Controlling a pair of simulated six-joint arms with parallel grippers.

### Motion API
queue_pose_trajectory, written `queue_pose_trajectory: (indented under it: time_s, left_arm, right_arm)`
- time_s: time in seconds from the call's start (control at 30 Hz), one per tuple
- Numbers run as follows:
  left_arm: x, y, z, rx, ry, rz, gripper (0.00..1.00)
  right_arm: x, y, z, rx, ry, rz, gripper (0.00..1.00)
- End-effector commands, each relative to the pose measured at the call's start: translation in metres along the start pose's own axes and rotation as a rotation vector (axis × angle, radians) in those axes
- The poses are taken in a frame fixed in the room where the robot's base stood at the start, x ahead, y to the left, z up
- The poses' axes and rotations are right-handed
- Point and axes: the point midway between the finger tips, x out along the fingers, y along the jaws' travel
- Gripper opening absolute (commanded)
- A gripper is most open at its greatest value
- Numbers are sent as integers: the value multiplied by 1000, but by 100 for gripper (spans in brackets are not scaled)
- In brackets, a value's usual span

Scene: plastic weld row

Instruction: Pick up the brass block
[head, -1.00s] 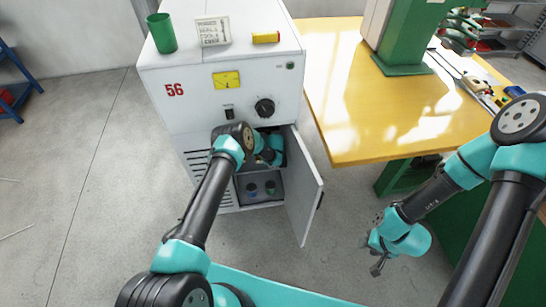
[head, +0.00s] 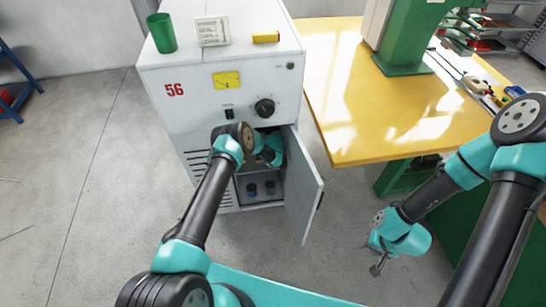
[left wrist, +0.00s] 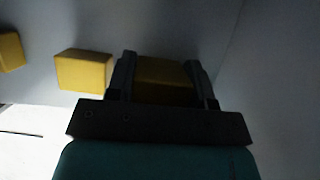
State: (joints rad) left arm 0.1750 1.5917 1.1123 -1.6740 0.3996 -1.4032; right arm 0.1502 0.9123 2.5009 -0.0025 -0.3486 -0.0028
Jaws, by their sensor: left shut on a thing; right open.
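The brass block (left wrist: 165,80) is a dark yellow block between the two fingers of my left gripper (left wrist: 168,74) in the left wrist view. The gripper is shut on it, and the fingers hide its sides. In the head view my left arm reaches into the open lower compartment of the white cabinet (head: 200,125), and the block does not show there. Two more yellow blocks, one nearer (left wrist: 84,70) and one at the left edge (left wrist: 11,50), lie to the left in the left wrist view. My right gripper (head: 378,266) is open and empty, low in front of the yellow table.
The cabinet door (head: 304,190) stands open on the right of the compartment, close to my left arm. Small dark round things (head: 252,189) sit low inside. A green cup (head: 161,33), a card (head: 212,31) and a yellow item (head: 266,37) stand on top. The yellow table (head: 350,110) is at right.

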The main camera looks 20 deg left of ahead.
Motion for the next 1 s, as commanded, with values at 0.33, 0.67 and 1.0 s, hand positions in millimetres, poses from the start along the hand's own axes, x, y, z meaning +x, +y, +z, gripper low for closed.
queue_pose_trajectory:
  time_s: [0.33,0.67,1.0]
  left_arm:
    - [-4,0,3,0,-2,0,0]
    - [-33,0,16,1,-4,-1,0]
    - [-52,5,-22,3,0,1,0]
  right_arm:
    - [0,0,0,0,0,0,43]
    - [0,0,0,0,0,0,43]
    - [0,0,0,0,0,0,43]
